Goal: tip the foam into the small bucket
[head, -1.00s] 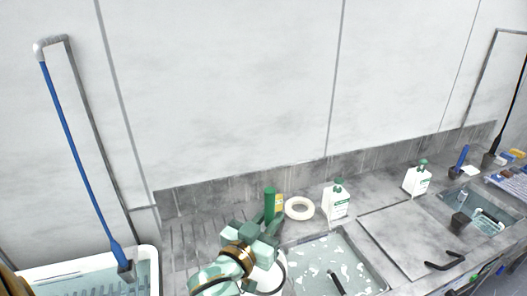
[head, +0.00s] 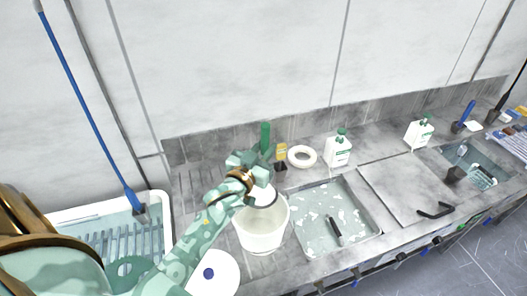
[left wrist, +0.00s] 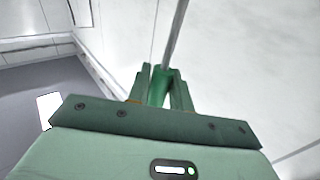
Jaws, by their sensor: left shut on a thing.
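My left gripper (head: 250,168) is shut on the green handle (head: 265,138) of a tool, held above the white bucket (head: 262,232). In the left wrist view the jaws close around the green handle (left wrist: 160,86), and a thin grey rod (left wrist: 176,36) runs on from it. A pale round piece with a dark rim (head: 262,196), probably the tool's head, shows below the gripper over the bucket's opening. I cannot tell whether foam lies on it or in the bucket. White foam patches (head: 312,205) float in the sink right of the bucket. My right gripper is out of view.
A yellow-labelled bottle (head: 281,153), white ring (head: 302,156) and white pump bottle (head: 339,149) stand behind the sink. A dark-handled thing (head: 334,229) lies in the sink. A pale tub (head: 167,232) with a blue-handled brush (head: 95,125) stands left. A grey cover (head: 400,186) lies right.

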